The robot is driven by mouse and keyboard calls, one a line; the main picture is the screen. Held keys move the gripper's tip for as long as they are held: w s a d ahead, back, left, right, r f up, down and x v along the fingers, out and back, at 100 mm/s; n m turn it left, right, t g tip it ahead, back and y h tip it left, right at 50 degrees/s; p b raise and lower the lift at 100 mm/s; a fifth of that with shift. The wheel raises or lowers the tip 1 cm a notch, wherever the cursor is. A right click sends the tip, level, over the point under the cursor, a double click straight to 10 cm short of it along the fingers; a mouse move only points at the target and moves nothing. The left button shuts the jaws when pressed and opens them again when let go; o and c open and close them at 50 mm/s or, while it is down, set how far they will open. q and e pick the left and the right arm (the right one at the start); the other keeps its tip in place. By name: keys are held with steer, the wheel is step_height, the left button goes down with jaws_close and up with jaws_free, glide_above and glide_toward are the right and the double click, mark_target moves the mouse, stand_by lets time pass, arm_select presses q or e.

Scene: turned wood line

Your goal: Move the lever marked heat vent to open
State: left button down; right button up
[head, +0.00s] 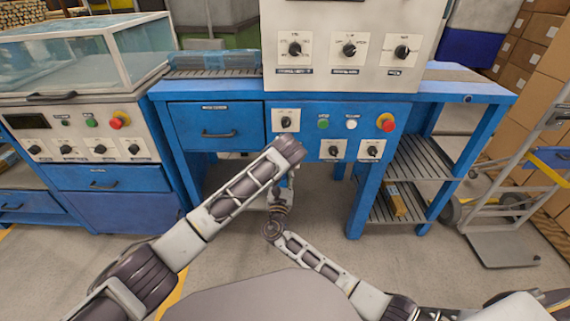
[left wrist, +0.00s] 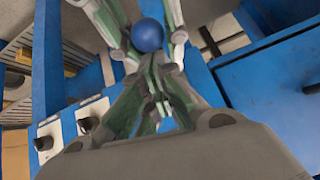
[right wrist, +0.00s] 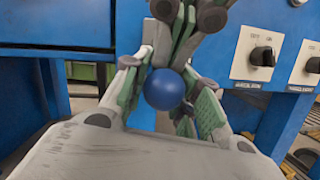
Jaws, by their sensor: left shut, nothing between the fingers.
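Several black rotary switches on white plates stand on the machine; I cannot read which one is marked heat vent. One switch (head: 286,122) sits just above my left wrist, and two more (head: 333,151) (head: 371,151) sit to its right. One switch also shows in the right wrist view (right wrist: 262,56). My left gripper (left wrist: 150,100) is shut and empty, pointing down in front of the blue bench. My right gripper (right wrist: 165,95) points up from below, with its fingers around a blue ball (right wrist: 164,90). The ball also shows in the left wrist view (left wrist: 147,35). No gripper touches a switch.
The blue bench (head: 180,90) has a drawer (head: 217,132), a green button (head: 323,123), a white button (head: 351,123) and a red stop button (head: 386,122). An upper panel (head: 350,20) carries more switches. A glass-topped cabinet (head: 90,178) stands left, a hand truck (head: 520,190) right.

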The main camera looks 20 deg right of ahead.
arm_select(q)
steer(key=shift+s+a+f, duration=0.2)
steer(key=shift+f, duration=0.55)
arm_select(e)
steer(key=shift+o, duration=0.8)
steer(key=shift+d+r, duration=0.1)
steer(key=shift+d, duration=0.05)
arm_select(q)
steer(key=shift+r, duration=0.3)
arm_select(e)
steer(key=shift+s, duration=0.1)
arm_select(q)
steer(key=shift+d+r, duration=0.1)
arm_select(e)
steer(key=shift+s+a, duration=0.1)
steer(key=shift+a, duration=0.1)
steer(key=shift+s, duration=0.15)
arm_select(q)
steer(key=shift+w+r, duration=0.1)
arm_select(e)
steer(key=v, duration=1.1)
steer(key=shift+s+f, duration=0.15)
steer(key=shift+f, duration=0.05)
